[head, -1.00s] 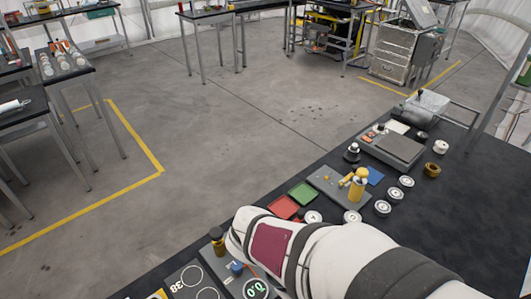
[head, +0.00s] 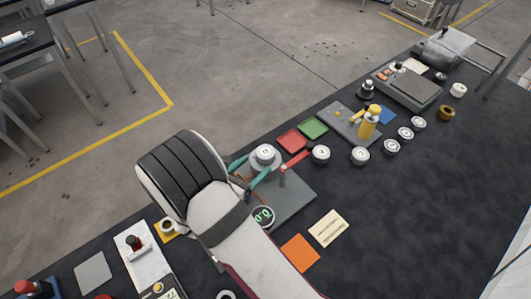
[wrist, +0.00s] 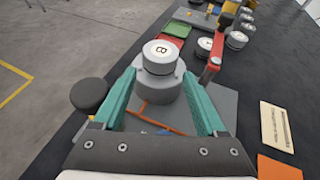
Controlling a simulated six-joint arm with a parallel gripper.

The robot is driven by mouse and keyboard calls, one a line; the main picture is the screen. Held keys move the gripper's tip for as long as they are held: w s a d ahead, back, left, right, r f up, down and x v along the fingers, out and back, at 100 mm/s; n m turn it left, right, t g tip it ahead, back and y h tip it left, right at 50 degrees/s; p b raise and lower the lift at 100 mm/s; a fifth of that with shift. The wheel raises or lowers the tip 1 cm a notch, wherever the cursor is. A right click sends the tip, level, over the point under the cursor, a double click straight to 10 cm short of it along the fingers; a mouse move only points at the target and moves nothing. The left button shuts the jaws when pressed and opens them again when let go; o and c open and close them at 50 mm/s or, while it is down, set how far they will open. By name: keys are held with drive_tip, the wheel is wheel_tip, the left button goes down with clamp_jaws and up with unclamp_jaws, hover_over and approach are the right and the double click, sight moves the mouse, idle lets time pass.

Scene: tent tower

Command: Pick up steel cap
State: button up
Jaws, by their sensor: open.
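A stepped grey steel piece with a marked disc on top, seemingly the steel cap (head: 263,153), stands upright at the far corner of a grey plate. In the wrist view the cap (wrist: 160,55) sits on a wider steel cylinder (wrist: 157,82). My gripper (head: 252,168) is open, with its teal fingers pointing at the piece. In the wrist view my gripper (wrist: 159,76) has one finger on each side, with the steel between or just ahead of the tips. I cannot tell whether a finger touches it.
A red-ended lever (head: 294,160) stands close right of the cap. A black round knob (wrist: 90,95) is close left of my gripper. Red (head: 291,141) and green (head: 313,127) trays lie beyond. Several marked discs (head: 360,156) lie right. The black table's right side is mostly clear.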

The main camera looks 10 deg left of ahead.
sight(260, 159)
drive_tip(key=x, duration=0.5)
drive_tip(key=shift+w+d+r, duration=0.1)
drive_tip(key=shift+w+r, duration=0.15)
drive_tip(key=shift+r, duration=0.1)
clamp_jaws()
